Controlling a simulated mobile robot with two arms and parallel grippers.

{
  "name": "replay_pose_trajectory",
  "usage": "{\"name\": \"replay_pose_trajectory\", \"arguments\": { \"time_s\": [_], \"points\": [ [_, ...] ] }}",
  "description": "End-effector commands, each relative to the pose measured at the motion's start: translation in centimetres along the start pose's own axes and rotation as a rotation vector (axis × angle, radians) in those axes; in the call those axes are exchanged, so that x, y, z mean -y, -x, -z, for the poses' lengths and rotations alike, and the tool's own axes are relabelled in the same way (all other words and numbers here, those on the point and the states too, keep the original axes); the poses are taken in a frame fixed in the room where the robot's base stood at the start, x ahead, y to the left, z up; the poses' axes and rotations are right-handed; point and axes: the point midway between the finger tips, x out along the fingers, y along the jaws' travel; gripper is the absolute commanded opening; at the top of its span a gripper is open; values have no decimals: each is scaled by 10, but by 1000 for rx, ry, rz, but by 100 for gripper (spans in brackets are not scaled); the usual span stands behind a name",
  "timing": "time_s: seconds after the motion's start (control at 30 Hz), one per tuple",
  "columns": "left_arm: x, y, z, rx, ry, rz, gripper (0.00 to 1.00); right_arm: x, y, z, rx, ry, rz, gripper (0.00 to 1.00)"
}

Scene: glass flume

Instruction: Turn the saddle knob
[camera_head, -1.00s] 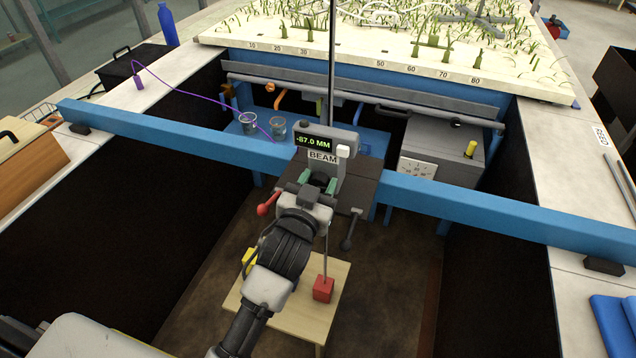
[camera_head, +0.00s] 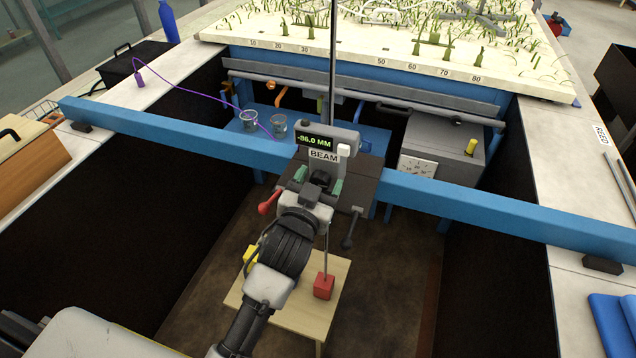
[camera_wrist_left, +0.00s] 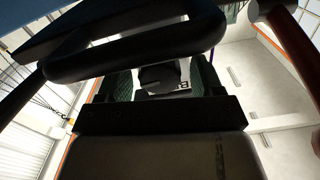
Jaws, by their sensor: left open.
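The saddle (camera_head: 329,137) sits on the blue beam and is labelled BEAM; its display reads -86.0 MM. The black saddle knob (camera_head: 321,178) faces my left arm below the display. My left gripper (camera_head: 319,181) is open, with one green finger pad on each side of the knob. In the left wrist view the round dark knob (camera_wrist_left: 160,77) shows between the two green pads, with gaps beside it. My gripper body hides part of the saddle's lower front. My right gripper is not in view.
A red-ended lever (camera_head: 267,204) and a dark lever (camera_head: 348,242) flank my gripper. The blue beam (camera_head: 450,198) spans the flume. Below stands a small wooden table (camera_head: 318,322) with a red block (camera_head: 324,286). A grey box (camera_head: 440,148) with a dial stands behind.

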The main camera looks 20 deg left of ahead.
Motion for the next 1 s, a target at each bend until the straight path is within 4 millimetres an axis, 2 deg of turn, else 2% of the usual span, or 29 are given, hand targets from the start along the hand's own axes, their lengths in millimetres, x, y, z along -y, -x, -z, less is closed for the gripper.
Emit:
{"name": "replay_pose_trajectory", "arguments": {
  "time_s": [0.17,0.5,0.6,0.8,1.0],
  "points": [
    [0,12,-2,1,1,-1,67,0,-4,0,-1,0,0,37],
    [-1,79,-4,2,1,-1,67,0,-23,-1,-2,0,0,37],
    [-1,94,-3,2,0,-1,67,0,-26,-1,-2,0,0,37],
    [0,107,-1,0,0,0,67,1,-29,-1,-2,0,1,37],
    [0,108,0,0,0,0,67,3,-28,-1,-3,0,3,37]
  ]
}}
